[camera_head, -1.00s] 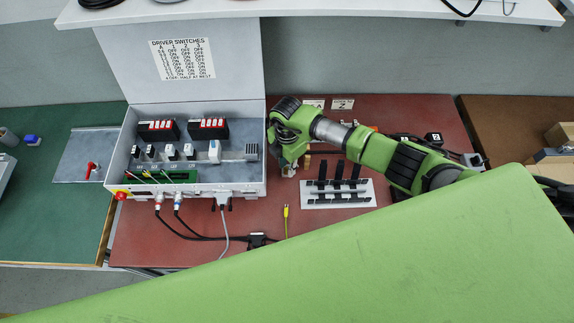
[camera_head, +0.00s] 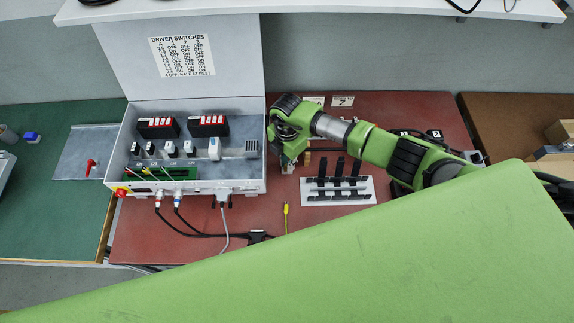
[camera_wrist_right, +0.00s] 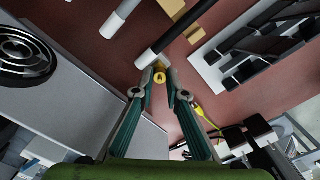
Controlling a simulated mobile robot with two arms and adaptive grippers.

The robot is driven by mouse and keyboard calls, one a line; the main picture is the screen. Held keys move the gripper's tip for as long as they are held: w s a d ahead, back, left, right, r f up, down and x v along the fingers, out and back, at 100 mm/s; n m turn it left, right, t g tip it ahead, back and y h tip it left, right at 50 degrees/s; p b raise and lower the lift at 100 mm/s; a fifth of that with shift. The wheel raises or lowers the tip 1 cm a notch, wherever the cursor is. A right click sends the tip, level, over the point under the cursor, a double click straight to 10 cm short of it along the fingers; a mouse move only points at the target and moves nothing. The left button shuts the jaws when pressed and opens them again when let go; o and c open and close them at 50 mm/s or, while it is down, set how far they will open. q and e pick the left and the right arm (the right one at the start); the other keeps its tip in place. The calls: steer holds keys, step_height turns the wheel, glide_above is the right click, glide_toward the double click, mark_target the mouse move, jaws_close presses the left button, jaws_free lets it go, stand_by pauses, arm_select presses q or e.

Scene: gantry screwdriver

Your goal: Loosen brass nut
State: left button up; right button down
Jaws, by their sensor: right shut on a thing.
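The brass nut (camera_wrist_right: 159,76) is a small yellow round piece at the fingertips in the right wrist view. My right gripper (camera_wrist_right: 159,82) has its two teal fingers closed in around it, one on each side. A dark rod (camera_wrist_right: 172,36) with a pale end comes down close to the fingertips; I cannot tell whether it touches the nut. In the head view my right gripper (camera_head: 288,165) is low over the red table, just right of the grey control box, and the nut is hidden there. My left gripper is not in view.
The open control box (camera_head: 240,179) stands to the left. A white rack (camera_head: 310,199) with black bars is right of the gripper. Dark cables run to a connector (camera_head: 258,236).

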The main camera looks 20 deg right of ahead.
steer(key=n+b, duration=0.1)
steer(key=n, duration=0.3)
steer(key=shift+f, duration=0.1)
steer(key=shift+n+b, duration=0.3)
steer(key=shift+n, duration=0.4)
steer(key=n+b, duration=0.2)
steer(key=n, duration=0.3)
steer(key=shift+f+b, duration=0.1)
steer(key=shift+b, duration=0.3)
steer(key=n+b, duration=0.1)
steer(key=n, duration=0.1)
steer(key=shift+n, duration=0.3)
steer(key=n+b, duration=0.2)
steer(key=n, duration=0.2)
steer(key=shift+b, duration=0.35)
steer(key=n+b, duration=0.1)
steer(key=n, duration=0.1)
steer(key=shift+n, duration=0.3)
steer(key=shift+n+b, duration=0.35)
steer(key=shift+n, duration=0.15)
steer(key=shift+r, duration=0.2)
